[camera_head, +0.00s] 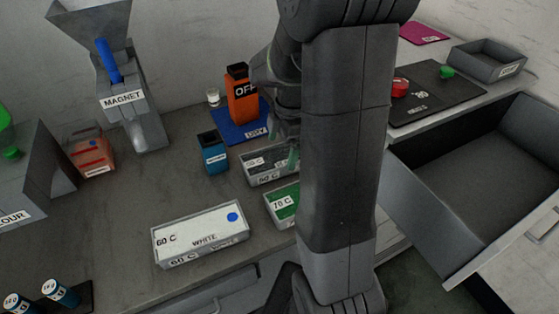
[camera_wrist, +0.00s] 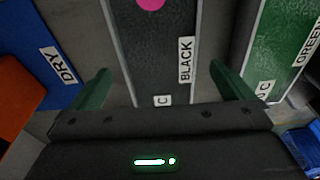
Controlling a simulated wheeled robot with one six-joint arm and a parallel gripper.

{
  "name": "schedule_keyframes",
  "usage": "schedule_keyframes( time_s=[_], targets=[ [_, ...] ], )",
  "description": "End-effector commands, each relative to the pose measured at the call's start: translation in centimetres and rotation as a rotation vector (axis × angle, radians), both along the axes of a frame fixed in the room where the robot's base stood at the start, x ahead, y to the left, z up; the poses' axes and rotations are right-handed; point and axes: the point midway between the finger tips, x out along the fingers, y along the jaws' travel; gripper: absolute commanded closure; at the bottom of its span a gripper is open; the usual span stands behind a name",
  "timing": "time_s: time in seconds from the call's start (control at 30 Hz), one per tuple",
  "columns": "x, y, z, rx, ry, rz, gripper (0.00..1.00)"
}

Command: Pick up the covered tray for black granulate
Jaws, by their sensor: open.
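The black granulate tray (camera_wrist: 150,60) lies between my fingers in the wrist view, with a BLACK label, a dark speckled top and a pink dot at its far end. My gripper (camera_wrist: 160,75) is open, its two green fingers on either side of the tray; I cannot tell whether they touch it. In the head view the tray (camera_head: 262,182) stands on the bench, its right end hidden by my arm.
A green 70 C tray (camera_head: 281,209) stands close beside it and also shows in the wrist view (camera_wrist: 280,45). A white-topped 60 C tray (camera_head: 200,237), a blue container (camera_head: 213,157) and an orange OFF unit (camera_head: 242,100) on the blue DRY mat (camera_head: 228,132) are nearby. An open drawer (camera_head: 470,185) is at right.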

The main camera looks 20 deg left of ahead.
Motion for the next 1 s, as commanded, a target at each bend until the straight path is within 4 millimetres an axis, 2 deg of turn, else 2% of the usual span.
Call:
schedule_keyframes(
  time_s=[0.2, 0.53, 0.83, 0.87, 1.0],
  targets=[
    [-0.4, 0.4, -3.3, -0.004, 0.003, 0.001, 0.0],
    [-0.4, 0.5, -4.0, -0.001, 0.001, 0.0, 0.0],
    [-0.4, 0.5, -4.0, -0.001, 0.001, 0.0, 0.59],
    [-0.4, 0.5, -3.9, 0.001, -0.001, 0.0, 0.62],
    [-0.4, 0.5, -3.9, 0.0, -0.001, 0.0, 0.62]
  ],
)
